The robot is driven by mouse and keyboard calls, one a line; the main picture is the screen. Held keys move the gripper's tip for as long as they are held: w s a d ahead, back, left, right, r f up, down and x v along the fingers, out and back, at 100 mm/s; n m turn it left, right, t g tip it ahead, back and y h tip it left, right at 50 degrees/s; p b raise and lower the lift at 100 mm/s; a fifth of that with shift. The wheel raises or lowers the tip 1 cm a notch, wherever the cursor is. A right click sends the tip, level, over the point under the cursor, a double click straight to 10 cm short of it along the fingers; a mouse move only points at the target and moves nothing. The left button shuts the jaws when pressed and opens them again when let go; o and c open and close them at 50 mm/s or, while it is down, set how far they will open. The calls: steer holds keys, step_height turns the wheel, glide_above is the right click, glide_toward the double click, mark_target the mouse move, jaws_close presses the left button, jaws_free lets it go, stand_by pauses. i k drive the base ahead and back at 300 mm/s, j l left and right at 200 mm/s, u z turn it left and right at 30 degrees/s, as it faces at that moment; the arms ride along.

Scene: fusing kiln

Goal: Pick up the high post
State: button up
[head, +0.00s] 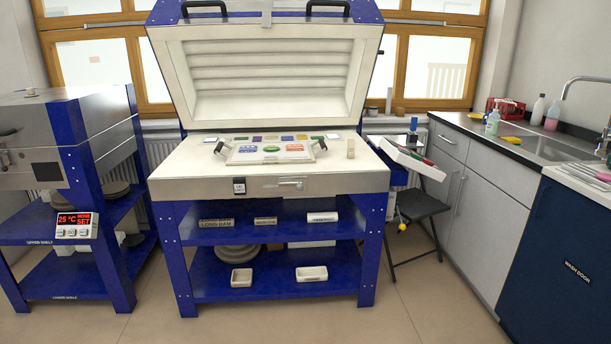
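A small upright beige post (350,148) stands on the right part of the open kiln's pale bed (360,178). It is the only standing post I can make out there, and I cannot read a label on it. It stands just right of a white board (240,157) that has two dark handles and carries coloured glass pieces. My gripper is not in view.
The kiln lid (270,75) is raised behind the bed. A dark folding chair (420,215) stands at right, by the sink counter (490,133). The front floor is clear.

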mark_target(350, 146)
steer(key=i+j+z, duration=0.2)
steer(key=i, duration=0.3)
steer(key=i+z, duration=0.2)
steer(key=i, duration=0.3)
steer(key=i+z, duration=0.15)
steer(key=i, duration=0.25)
steer(key=i+j+z, duration=0.2)
steer(key=i, duration=0.25)
steer(key=i+j+z, duration=0.15)
steer(key=i, duration=0.25)
steer(key=i+j+z, duration=0.15)
steer(key=i, duration=0.25)
steer(key=i+j, duration=0.4)
